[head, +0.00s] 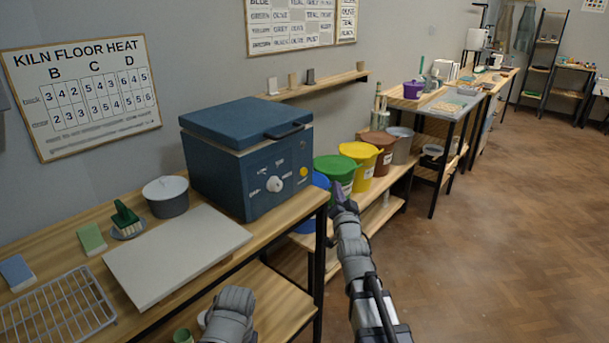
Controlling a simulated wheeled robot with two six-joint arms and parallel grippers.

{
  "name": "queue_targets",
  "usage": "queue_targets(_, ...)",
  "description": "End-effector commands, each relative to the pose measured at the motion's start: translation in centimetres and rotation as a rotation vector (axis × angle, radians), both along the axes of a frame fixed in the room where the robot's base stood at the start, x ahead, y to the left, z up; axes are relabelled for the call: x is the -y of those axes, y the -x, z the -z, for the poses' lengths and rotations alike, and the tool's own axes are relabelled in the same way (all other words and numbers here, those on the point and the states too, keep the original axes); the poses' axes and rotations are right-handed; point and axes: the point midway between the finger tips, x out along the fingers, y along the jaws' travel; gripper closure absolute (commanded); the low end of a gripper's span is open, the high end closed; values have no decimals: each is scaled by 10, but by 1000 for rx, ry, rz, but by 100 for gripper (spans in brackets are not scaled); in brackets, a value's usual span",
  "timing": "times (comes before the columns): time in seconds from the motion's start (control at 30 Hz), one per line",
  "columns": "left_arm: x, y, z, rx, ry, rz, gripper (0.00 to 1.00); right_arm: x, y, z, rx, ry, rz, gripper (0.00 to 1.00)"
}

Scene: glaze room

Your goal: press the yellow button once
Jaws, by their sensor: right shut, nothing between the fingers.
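The yellow button (304,172) is a small round disc on the front of a dark blue kiln box (235,175), to the right of a white dial (274,184). The kiln stands on a wooden bench with its lid down. My right gripper (339,189) is shut and empty, its tip pointing away from me. It shows to the right of the button and slightly lower, apart from it in the picture. The button is unobstructed. A grey part of my left arm shows at the bottom, but its gripper fingers are not seen.
Green (334,172), yellow (361,163) and brown buckets stand on a low shelf behind my right gripper. A white board (175,255), a lidded pot (166,196) and a wire rack (55,312) lie on the bench. Open floor is at right.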

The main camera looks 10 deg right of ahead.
Motion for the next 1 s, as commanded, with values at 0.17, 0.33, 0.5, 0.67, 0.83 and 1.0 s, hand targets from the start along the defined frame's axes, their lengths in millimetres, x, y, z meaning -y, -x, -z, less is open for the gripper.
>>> queue_targets(0.17, 0, 0, 0, 0, 0, 0, 23, -1, -1, 0, -1, 0, -1, 100)
queue_targets(0.33, 0, 0, 0, 0, 0, 0, 23, -8, -10, 0, 0, 0, -3, 100)
queue_targets(0.5, 0, 0, 0, 0, 0, 0, 23, -19, -25, 0, -1, -1, -4, 100)
queue_targets(0.67, 0, 0, 0, 0, 0, 0, 23, -33, -43, 0, 0, -1, -3, 100)
queue_targets(0.83, 0, 0, 0, 0, 0, 0, 23, -44, -58, 0, -1, 0, -2, 100)
queue_targets(1.0, 0, 0, 0, 0, 0, 0, 23, -52, -67, 0, -2, 1, -2, 100)
